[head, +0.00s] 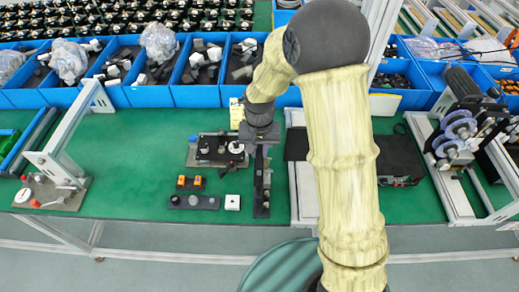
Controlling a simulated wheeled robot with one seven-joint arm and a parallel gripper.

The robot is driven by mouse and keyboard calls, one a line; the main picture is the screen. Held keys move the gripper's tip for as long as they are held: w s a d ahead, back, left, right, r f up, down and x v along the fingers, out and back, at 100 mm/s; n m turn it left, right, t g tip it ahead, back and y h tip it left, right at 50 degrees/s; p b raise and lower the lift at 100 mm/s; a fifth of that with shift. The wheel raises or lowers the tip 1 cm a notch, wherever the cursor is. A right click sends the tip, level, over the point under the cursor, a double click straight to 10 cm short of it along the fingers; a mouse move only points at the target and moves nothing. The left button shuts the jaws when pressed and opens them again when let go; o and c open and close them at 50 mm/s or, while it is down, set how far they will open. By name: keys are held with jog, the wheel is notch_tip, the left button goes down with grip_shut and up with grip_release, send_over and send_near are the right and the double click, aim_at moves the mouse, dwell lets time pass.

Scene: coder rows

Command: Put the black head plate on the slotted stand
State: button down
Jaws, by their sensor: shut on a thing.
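My gripper (260,143) is in the middle of the head view, over the green bench and pointing down. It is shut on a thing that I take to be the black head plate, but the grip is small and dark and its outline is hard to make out. A long narrow dark piece (262,190) shows just below the gripper and reaches toward the bench's front edge. I cannot tell whether it is in the jaws or on the bench. A black fixture (212,151) with a white round knob stands just left of the gripper. I cannot tell which piece is the slotted stand.
Blue bins (196,96) line the back. A metal frame (62,155) stands left, a roller machine (458,140) right.

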jog(key=shift+f, duration=0.1)
dwell(0.5)
jog(key=c, duration=1.3)
grip_release()
jog(key=shift+o, duration=0.2)
jog(key=shift+s+f, duration=0.1)
notch_tip(320, 180, up, 18)
jog(key=b, duration=0.3)
jog(key=shift+f+b, duration=0.2)
jog(key=shift+b, duration=0.1)
